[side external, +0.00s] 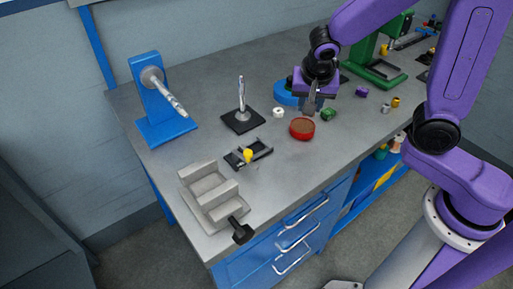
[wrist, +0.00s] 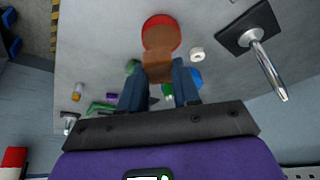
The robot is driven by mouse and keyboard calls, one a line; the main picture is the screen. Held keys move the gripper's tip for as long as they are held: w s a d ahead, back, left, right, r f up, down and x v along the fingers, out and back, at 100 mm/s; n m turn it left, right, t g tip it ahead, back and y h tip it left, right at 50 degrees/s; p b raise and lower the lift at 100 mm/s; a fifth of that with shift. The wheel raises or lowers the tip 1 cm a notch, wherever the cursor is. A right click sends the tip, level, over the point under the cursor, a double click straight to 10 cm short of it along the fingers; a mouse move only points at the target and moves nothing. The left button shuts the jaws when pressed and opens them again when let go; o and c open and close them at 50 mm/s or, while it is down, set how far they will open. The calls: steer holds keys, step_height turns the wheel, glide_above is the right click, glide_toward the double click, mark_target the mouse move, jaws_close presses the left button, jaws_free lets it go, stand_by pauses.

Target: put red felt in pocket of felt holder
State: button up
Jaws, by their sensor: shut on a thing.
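My gripper (side external: 311,98) is shut on a brown piece (wrist: 157,68), which sits between the two fingers in the wrist view. I cannot tell whether this is the red felt. Just beyond the fingertips is a round red dish (side external: 302,133) with a brown inside, on the table; it also shows in the wrist view (wrist: 160,19). The held piece overlaps the dish in the wrist view, and I cannot tell if they touch. No pocket can be made out clearly; which thing is the felt holder I cannot tell.
A white ring (side external: 278,112) and green part (side external: 328,114) lie near the dish. A black stand with a metal post (side external: 241,100), black bracket with a yellow knob (side external: 248,155), grey vise (side external: 213,205) and blue stand (side external: 151,95) are left. A green press (side external: 375,70) stands behind.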

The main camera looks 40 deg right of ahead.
steer(key=s+a+r+m+g+h, duration=0.1)
steer(key=s+a+r+m+g, duration=0.2)
steer(key=s+a+r+m, duration=0.35)
steer(key=w+a+f+m, duration=0.1)
steer(key=w+f, duration=0.2)
steer(key=w, duration=0.1)
steer(key=w+a+f+m, duration=0.1)
steer(key=w+a+f, duration=0.1)
steer(key=w+f, duration=0.2)
steer(key=w+a+f+m, duration=0.1)
steer(key=w+a+f, duration=0.1)
steer(key=w+f, duration=0.1)
steer(key=shift+w+a+f, duration=0.2)
steer(key=shift+w+f, duration=0.1)
steer(key=shift+w, duration=0.15)
steer(key=shift+w+a+f, duration=0.15)
steer(key=shift+w+f, duration=0.25)
steer(key=shift+f, duration=1.6)
steer(key=shift+f, duration=0.6)
steer(key=o, duration=0.9)
steer(key=shift+o, duration=0.2)
